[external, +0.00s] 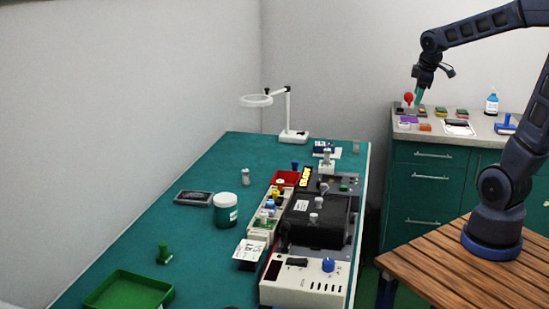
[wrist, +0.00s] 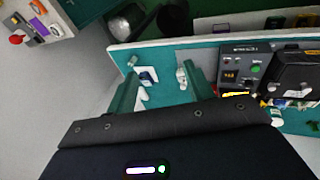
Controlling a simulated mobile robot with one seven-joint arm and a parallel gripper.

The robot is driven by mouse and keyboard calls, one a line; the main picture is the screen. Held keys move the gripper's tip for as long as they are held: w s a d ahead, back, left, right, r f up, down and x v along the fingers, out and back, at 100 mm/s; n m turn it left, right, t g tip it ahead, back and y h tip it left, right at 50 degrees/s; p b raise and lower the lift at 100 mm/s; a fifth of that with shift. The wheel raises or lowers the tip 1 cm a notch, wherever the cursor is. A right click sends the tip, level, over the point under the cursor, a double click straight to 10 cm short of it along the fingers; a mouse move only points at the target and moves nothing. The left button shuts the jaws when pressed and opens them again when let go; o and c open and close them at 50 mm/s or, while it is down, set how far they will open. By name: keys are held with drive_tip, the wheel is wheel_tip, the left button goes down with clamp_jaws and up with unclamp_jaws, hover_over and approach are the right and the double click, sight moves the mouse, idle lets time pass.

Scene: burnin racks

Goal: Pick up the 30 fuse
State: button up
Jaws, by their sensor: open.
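No label reading 30 is legible in either view, so I cannot tell which small part is the 30 fuse. My gripper (external: 418,98) is open and empty, with teal fingers pointing down; in the external view it appears in front of the cabinet top's small coloured parts. In the wrist view its fingers (wrist: 163,85) are apart, with the far end of the green bench (wrist: 215,57) beyond them. A blue-and-white item (wrist: 148,76) and a small pale upright piece (wrist: 182,76) show between or near the fingers there, apart from them.
The bench holds a test unit (external: 306,284), a black box (external: 318,214), a red tray (external: 286,178), a green tray (external: 130,291), a jar (external: 225,210) and a magnifier lamp (external: 293,136). The green cabinet (external: 433,195) carries a purple item (external: 408,119) and a spray bottle (external: 491,104).

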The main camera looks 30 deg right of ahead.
drive_tip(key=w+d+f+n, duration=0.25)
drive_tip(key=w+n, duration=0.25)
drive_tip(key=w, duration=0.5)
drive_tip(key=n+h, duration=0.1)
drive_tip(key=n, duration=1.5)
approach(357, 141)
drive_tip(key=f, duration=0.1)
drive_tip(key=shift+g, duration=0.3)
drive_tip(key=x, duration=0.5)
drive_tip(key=shift+w+d+f, duration=0.15)
drive_tip(key=shift+w+f, duration=0.05)
drive_tip(key=shift+w, duration=0.1)
drive_tip(key=shift+w+x, duration=0.2)
drive_tip(key=shift+x, duration=2.4)
drive_tip(key=shift+r, duration=0.15)
drive_tip(key=c, duration=1.1)
